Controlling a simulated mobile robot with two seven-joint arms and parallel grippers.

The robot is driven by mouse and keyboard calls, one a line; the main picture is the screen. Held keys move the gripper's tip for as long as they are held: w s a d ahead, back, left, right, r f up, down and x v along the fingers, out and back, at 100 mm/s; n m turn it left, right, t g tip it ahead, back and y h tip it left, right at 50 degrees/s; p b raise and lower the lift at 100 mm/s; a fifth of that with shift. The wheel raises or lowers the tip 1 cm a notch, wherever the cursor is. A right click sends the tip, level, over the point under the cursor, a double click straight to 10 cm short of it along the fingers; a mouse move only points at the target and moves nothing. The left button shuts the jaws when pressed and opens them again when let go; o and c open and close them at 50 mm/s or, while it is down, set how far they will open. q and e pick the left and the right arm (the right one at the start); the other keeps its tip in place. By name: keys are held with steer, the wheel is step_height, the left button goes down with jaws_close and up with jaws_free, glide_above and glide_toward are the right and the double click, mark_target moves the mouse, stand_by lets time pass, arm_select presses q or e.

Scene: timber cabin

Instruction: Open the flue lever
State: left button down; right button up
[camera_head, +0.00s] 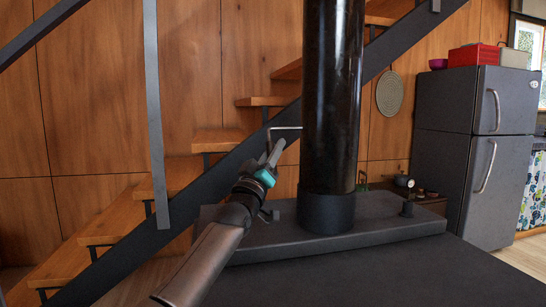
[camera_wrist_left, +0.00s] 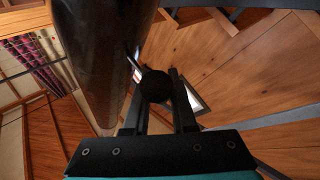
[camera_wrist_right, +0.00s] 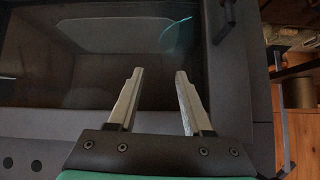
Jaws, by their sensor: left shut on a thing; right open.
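The flue lever (camera_head: 285,128) is a thin pale bent rod at the left side of the black flue pipe (camera_head: 332,100). My left gripper (camera_head: 274,154) is at the lever's outer end, just left of the pipe. In the left wrist view a round black knob (camera_wrist_left: 155,86) sits between the fingers of this gripper, which is shut on it. In the head view the knob is hidden by the fingers. My right gripper (camera_wrist_right: 159,74) is open and empty in the right wrist view, in front of the stove's dark glass door (camera_wrist_right: 100,75).
The dark stove top (camera_head: 370,275) lies below, with a raised plate (camera_head: 390,222) around the pipe's foot. A timber staircase with a black stringer (camera_head: 235,152) runs behind the left arm. A grey fridge (camera_head: 475,150) stands at the right.

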arm_select(q)
steer(key=shift+w+d+f, duration=0.1)
steer(key=shift+d+f, duration=0.35)
steer(key=shift+f, duration=0.2)
arm_select(e)
steer(key=shift+w+a+r+t, duration=0.15)
steer(key=shift+a+r+t, duration=0.15)
steer(key=shift+r, duration=0.15)
arm_select(q)
steer(key=c, duration=1.1)
jaws_free()
steer(key=shift+g+h, duration=0.3)
steer(key=shift+o, duration=0.6)
steer(key=shift+w+d, duration=0.2)
steer(key=shift+o, duration=1.2)
steer(key=shift+s+a+r, duration=0.1)
steer(key=shift+a+r, duration=0.1)
steer(key=shift+r, duration=0.05)
arm_select(e)
steer(key=shift+d, duration=0.15)
arm_select(q)
steer(key=shift+s+a, duration=0.1)
